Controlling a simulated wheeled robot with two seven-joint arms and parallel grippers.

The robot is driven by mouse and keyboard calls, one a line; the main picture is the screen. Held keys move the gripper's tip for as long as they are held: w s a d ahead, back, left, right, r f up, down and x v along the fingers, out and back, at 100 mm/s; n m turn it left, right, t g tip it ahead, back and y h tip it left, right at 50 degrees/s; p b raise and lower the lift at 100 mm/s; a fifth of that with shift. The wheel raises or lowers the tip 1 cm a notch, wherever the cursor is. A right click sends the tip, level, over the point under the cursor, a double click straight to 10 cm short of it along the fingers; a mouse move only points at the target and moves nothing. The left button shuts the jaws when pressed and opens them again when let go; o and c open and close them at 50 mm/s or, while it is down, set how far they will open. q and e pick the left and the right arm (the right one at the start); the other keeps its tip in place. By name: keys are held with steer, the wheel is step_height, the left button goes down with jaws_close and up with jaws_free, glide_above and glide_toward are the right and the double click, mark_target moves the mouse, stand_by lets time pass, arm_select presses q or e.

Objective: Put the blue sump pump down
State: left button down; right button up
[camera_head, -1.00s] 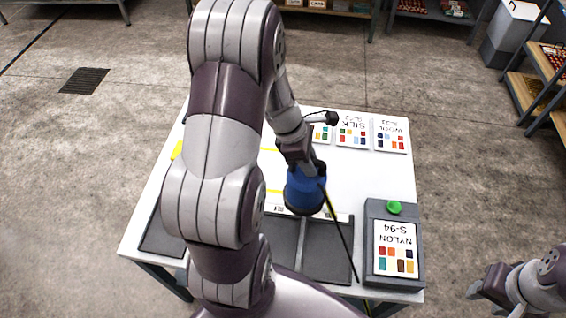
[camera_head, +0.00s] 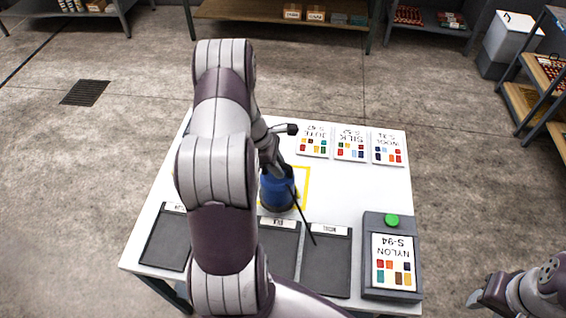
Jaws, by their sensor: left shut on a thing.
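The blue sump pump (camera_head: 277,193) is upright over the white table (camera_head: 350,190), at the left part of a yellow outlined square (camera_head: 308,188). My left gripper (camera_head: 274,168) is shut on its top. A dark cord or hose (camera_head: 304,222) hangs from the pump toward the front trays. I cannot tell whether the pump's base touches the table. My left arm hides part of the outline and the table's left middle. My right gripper (camera_head: 480,299) is at the lower right, off the table; its fingers are too unclear to judge.
Dark trays (camera_head: 328,265) line the table's front edge. A grey box with a green button (camera_head: 391,220) and a NYLON card (camera_head: 397,262) stands front right. JUTE, SILK and WOOL cards (camera_head: 351,144) lie at the back. The table's right middle is clear.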

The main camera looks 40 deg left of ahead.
mark_target(275, 197)
arm_select(q)
steer(key=shift+f, duration=1.35)
steer(key=c, duration=0.9)
jaws_free()
steer(key=shift+f, duration=0.1)
